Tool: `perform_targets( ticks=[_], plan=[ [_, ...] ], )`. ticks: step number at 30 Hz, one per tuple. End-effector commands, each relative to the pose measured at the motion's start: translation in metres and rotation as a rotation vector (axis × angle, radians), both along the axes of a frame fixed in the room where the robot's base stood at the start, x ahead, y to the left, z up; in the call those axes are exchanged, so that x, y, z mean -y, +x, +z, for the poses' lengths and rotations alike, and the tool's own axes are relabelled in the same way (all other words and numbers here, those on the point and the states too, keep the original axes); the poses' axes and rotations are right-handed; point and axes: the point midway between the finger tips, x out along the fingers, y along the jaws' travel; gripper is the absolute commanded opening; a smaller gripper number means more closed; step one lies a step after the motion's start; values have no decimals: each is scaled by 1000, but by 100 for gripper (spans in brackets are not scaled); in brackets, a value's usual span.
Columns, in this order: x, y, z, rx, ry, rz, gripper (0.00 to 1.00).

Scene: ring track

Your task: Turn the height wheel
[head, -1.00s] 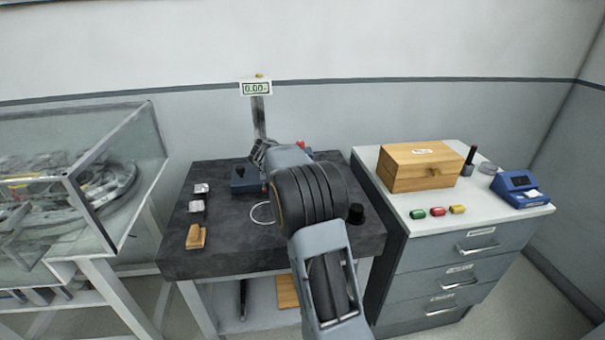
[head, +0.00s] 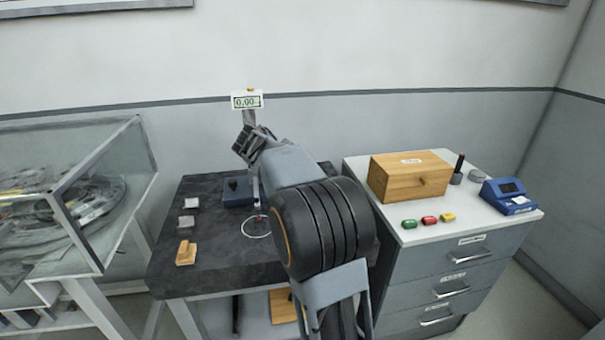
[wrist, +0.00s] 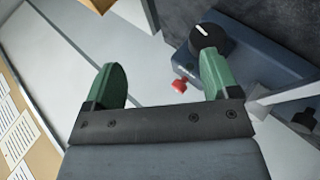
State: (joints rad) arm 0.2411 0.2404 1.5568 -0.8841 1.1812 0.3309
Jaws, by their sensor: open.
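The height gauge stands at the back of the dark bench, with a display (head: 246,101) on a thin column above a blue base (head: 238,191). In the wrist view a round black knob (wrist: 209,36) with a white mark sits on the blue body (wrist: 255,55); I take it for the height wheel. A small red knob (wrist: 179,85) sticks out beside it. My gripper (head: 243,143) is in front of the column, below the display. The right finger partly overlaps the knob's lower edge in the picture.
The bench (head: 205,265) holds two small grey blocks, a wooden piece (head: 186,252) and a thin white ring (head: 256,227). A glass case (head: 85,200) is at left. A drawer cabinet (head: 455,270) with a wooden box (head: 410,178) is at right. My arm hides the bench's right part.

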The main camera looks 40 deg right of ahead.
Motion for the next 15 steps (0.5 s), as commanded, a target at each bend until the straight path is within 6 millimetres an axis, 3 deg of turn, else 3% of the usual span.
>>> perform_targets(
  ticks=[6,15],
  plan=[
    [-19,-39,17,3,0,0,81],
    [-32,-66,30,0,2,2,81]
  ],
)
